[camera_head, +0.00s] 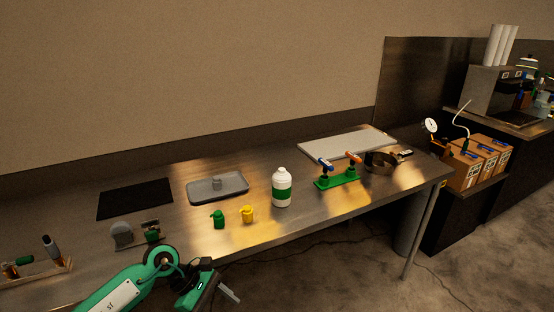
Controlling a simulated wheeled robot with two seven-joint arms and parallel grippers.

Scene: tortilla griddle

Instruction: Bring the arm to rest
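My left arm comes in from the bottom left, green with dark joints, bent at its elbow. Its gripper (226,292) is low in the picture, in front of the table's front edge and apart from the things on the table. I see no object in it, but its fingers are too small and angled to tell whether they are open. My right arm and gripper are not in view.
The steel table (265,235) holds a black mat (135,200), a grey tray (232,193), a green-banded white bottle (281,190), a yellow container (247,214), a green container (217,219), a green stand (338,179) and a pale board (345,145). Boxes (466,168) stand at right.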

